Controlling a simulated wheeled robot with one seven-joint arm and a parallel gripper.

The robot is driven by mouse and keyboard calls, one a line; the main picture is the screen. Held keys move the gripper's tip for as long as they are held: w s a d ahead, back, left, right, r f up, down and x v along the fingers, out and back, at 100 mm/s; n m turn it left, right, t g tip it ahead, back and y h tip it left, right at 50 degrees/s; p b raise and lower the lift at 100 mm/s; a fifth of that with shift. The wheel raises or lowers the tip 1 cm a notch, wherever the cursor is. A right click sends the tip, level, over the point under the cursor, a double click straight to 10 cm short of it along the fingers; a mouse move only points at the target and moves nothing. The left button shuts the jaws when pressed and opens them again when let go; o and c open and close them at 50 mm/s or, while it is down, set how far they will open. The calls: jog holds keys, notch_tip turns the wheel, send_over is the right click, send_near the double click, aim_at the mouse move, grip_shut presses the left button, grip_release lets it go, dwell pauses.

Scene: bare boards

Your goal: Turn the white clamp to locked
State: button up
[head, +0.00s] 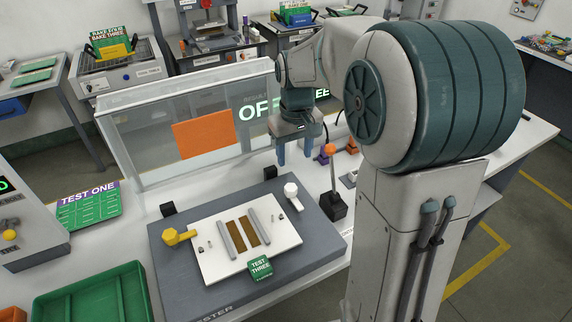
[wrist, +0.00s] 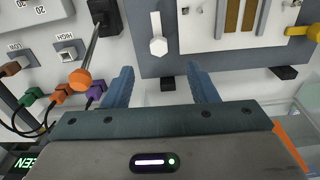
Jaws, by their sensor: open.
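The white clamp (head: 291,191) stands at the back right of a white board (head: 221,268) on a grey tester plate. In the wrist view the white clamp (wrist: 158,45) shows a long arm with a wider knob end, lying between and beyond my fingertips. My gripper (head: 299,152) is open and empty, above and behind the clamp in the head view. In the wrist view my gripper (wrist: 160,72) has both blue fingers apart, touching nothing. A yellow clamp (head: 178,237) sits at the board's left side.
A black lever with an orange ball (head: 330,149) stands right of the plate, close to my gripper. A clear guard panel with an orange patch (head: 204,135) stands behind. A green tray (head: 95,295) is front left.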

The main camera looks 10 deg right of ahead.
aim_at(291, 187)
jog(key=w+f+p, duration=0.1)
jog(key=f, duration=0.3)
jog(key=w+f, duration=0.1)
jog(key=f, duration=0.4)
jog(key=f+p, duration=0.1)
jog(key=f, duration=0.4)
jog(key=shift+w+f+p, duration=0.1)
jog(key=shift+w+p, duration=0.2)
jog(key=shift+w, duration=0.1)
jog(key=c, duration=1)
